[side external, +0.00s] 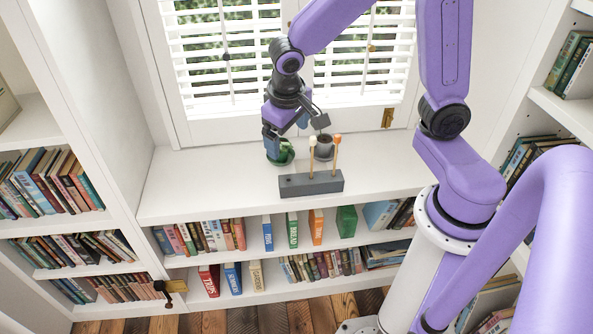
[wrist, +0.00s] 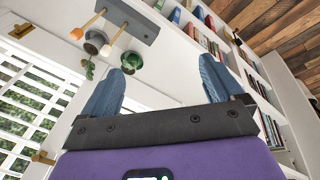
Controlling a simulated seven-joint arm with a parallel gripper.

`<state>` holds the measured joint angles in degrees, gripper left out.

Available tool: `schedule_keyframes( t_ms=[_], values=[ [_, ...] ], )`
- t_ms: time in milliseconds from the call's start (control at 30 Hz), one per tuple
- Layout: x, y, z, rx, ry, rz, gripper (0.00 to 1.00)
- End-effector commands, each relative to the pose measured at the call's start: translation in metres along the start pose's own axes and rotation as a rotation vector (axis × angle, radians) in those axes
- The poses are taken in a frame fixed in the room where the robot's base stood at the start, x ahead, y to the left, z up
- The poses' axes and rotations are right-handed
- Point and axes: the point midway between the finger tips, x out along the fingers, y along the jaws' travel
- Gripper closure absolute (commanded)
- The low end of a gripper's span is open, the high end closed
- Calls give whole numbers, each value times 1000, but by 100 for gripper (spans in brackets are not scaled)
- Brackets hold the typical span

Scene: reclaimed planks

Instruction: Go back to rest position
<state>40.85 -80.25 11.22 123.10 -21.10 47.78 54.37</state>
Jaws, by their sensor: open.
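My gripper (side external: 286,132) is over the white window shelf. In the wrist view its two blue fingers (wrist: 161,63) stand wide apart with nothing between them. A green cup (side external: 286,157) is on the shelf just below the gripper, partly hidden by a finger in the side view. It also shows beyond the left finger in the wrist view (wrist: 131,62). Whether a finger touches it, I cannot tell.
A dark grey cup (side external: 324,152) stands right of the green one. A shuttered window (side external: 225,65) is behind. Bookshelves flank both sides. The shelf's left part (side external: 185,180) is clear.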

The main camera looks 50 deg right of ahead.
Motion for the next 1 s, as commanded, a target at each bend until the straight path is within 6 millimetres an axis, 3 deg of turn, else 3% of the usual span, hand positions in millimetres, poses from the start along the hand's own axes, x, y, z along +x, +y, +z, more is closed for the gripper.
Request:
schedule_keyframes(
  t_ms=[200, 433, 633, 1000],
  values=[
    [-41, -3, 91, -503, -18, -134, 6],
    [-58, 9, 165, -935, -17, -254, 6],
    [-62, 16, 189, -1087, -13, -298, 6],
    [-62, 16, 190, -1095, -12, -300, 6]
  ],
)
